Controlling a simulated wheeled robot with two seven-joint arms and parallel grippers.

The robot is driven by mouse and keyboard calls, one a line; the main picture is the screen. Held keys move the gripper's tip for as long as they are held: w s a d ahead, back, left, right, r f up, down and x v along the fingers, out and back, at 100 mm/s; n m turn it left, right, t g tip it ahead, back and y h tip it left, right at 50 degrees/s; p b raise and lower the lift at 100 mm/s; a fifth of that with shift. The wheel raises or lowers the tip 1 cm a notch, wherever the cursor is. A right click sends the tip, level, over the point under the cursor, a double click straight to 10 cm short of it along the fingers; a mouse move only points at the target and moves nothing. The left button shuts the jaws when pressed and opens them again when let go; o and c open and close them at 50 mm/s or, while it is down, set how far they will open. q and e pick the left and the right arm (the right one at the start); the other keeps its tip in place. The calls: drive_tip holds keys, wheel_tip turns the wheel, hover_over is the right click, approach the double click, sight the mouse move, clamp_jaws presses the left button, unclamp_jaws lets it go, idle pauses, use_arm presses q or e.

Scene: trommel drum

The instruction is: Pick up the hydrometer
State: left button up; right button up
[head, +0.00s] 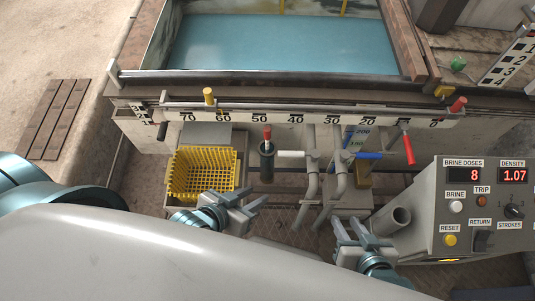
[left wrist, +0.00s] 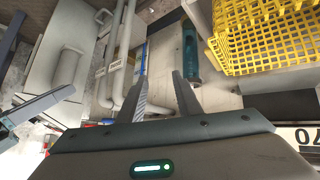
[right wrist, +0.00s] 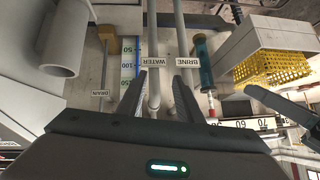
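A dark upright tube (head: 267,165) stands in front of the tank wall, with a red-topped stem (head: 267,133) rising from it. I take this stem to be the hydrometer; most of it is hidden in the tube. The tube looks teal in the left wrist view (left wrist: 189,45) and right wrist view (right wrist: 204,65), where a red tip (right wrist: 212,112) shows. My left gripper (head: 252,197) is open and empty, below and slightly left of the tube, apart from it. My right gripper (head: 347,220) is open and empty, lower right, below the pipes.
A yellow basket (head: 203,172) stands left of the tube. Grey pipes (head: 312,180) with white and blue handles rise close on its right. A numbered rail (head: 330,118) with a yellow knob and red handles runs behind. A control panel (head: 480,205) stands at right.

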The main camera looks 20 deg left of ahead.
use_arm(q)
drive_tip(key=shift+s, duration=0.1)
use_arm(e)
drive_tip(key=shift+s, duration=0.1)
